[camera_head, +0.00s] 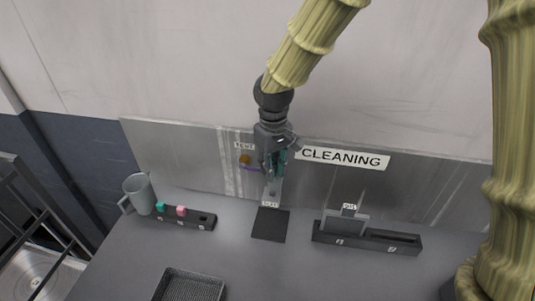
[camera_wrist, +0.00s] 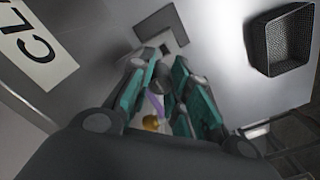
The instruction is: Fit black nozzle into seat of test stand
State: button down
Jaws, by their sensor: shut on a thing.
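My gripper (camera_head: 276,168) is above the back of the counter, close to the steel back wall. In the wrist view its teal-lined fingers (camera_wrist: 160,82) are closed around a small dark piece, which I take for the black nozzle; the fingers hide most of it. The test stand (camera_head: 271,191) is a narrow grey upright with a small label, behind a flat black plate (camera_head: 270,226). The gripper is over the stand's top and covers it, so the seat cannot be made out. Contact between nozzle and stand cannot be told.
An orange knob (camera_head: 245,159) and a purple bar show just left of the gripper. A dark rack (camera_head: 200,220) with teal and pink pieces and a grey jug (camera_head: 139,193) stand left. A long dark holder (camera_head: 370,238) stands right. A mesh basket (camera_head: 190,285) is in front.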

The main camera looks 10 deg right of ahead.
jog(key=shift+s+a+f+b, duration=0.1)
jog(key=shift+a+f+b, duration=0.05)
jog(key=shift+f+b, duration=0.6)
jog(key=shift+s+f, duration=0.15)
jog(key=shift+s, duration=0.25)
jog(key=shift+f+b, duration=0.15)
jog(key=shift+b, duration=0.15)
jog(key=shift+w+f, duration=0.2)
jog(key=shift+f, duration=0.25)
jog(key=shift+s+f+b, duration=0.15)
jog(key=shift+f+b, duration=0.2)
jog(key=shift+f, duration=0.15)
